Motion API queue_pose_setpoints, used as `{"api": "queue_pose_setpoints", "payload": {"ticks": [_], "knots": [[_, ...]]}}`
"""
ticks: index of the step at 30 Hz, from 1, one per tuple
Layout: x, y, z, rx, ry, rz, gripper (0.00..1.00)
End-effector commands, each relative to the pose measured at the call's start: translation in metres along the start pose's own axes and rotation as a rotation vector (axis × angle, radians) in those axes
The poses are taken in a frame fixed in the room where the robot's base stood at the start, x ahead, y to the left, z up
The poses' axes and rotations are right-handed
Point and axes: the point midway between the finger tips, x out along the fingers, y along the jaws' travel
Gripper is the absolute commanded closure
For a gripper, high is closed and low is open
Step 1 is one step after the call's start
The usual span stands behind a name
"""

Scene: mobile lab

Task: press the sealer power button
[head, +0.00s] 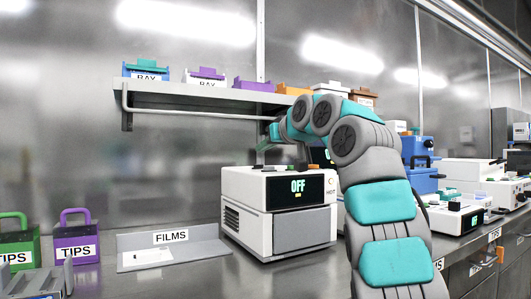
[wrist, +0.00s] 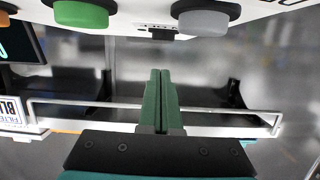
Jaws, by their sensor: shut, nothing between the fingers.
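A white benchtop unit (head: 278,212) with a dark display reading OFF and a HOT label stands on the bench in the head view; it looks like the sealer. In the wrist view a white panel (wrist: 130,20) spans the top, with a green button (wrist: 85,13), a grey button (wrist: 206,17) and part of an orange one (wrist: 4,18). I cannot tell whether this panel belongs to the OFF unit. My gripper (wrist: 160,75) is shut and empty. Its fingertips are below the panel in the picture, between the green and grey buttons, apparently apart from both. In the head view my arm hides its fingers.
A wall shelf (head: 190,97) with labelled boxes is above the bench. A FILMS tray (head: 172,250) is left of the OFF unit, with purple (head: 77,240) and green (head: 18,245) TIPS boxes further left. Several instruments, including a blue one (head: 420,178), crowd the right.

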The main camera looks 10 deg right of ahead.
Motion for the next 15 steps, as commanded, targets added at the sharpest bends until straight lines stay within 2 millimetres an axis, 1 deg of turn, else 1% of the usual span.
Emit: {"api": "queue_pose_setpoints", "payload": {"ticks": [1,9,15], "knots": [[-0.009,0.001,0.005,-0.001,0.003,0.002,1.00],[-0.060,0.000,0.002,-0.001,0.008,0.002,1.00],[-0.086,0.001,0.001,0.000,0.009,0.002,1.00]]}}
